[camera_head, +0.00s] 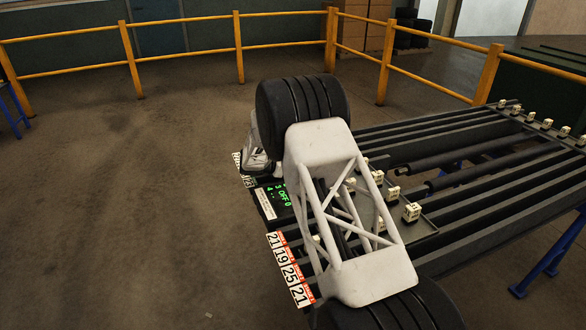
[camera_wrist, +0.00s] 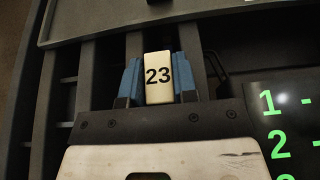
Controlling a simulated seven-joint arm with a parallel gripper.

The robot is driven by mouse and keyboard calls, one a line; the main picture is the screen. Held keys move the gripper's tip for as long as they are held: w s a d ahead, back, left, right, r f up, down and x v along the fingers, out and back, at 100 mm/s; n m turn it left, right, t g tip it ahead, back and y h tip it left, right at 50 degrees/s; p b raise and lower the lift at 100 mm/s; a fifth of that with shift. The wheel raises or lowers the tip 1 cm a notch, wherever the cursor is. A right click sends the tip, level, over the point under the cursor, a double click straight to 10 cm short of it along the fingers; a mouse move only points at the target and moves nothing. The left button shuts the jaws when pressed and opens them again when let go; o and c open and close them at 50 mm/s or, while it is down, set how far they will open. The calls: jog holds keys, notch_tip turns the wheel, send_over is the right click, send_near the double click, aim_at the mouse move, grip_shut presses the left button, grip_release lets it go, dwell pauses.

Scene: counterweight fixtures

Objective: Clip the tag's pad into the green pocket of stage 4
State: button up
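In the wrist view my gripper (camera_wrist: 158,88) has its two blue fingers closed against the sides of a cream tag (camera_wrist: 158,68) marked 23. The tag is upright in the picture, between dark bars and beside a black display. I cannot tell whether it touches anything below. In the head view my white arm link covers much of the work area, and the fingers and held tag cannot be made out. I cannot pick out the green pocket of stage 4 in either view.
The display (camera_head: 280,199) with green text also shows in the wrist view (camera_wrist: 290,130). Red-topped number cards (camera_head: 289,270) line the rack's near-left edge. Several cream numbered blocks (camera_head: 411,212) stand in a tray behind my arm, and more (camera_head: 530,117) stand along the far rail.

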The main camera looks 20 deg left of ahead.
jog(key=shift+s+f, duration=0.25)
jog(key=shift+f, duration=0.3)
jog(key=shift+o, duration=0.8)
jog(key=shift+s+a+r, duration=0.2)
jog(key=shift+s+a, duration=0.1)
jog(key=shift+s, duration=0.05)
jog(key=v, duration=0.7)
jog(key=shift+w+r, duration=0.25)
jog(key=shift+r, duration=0.15)
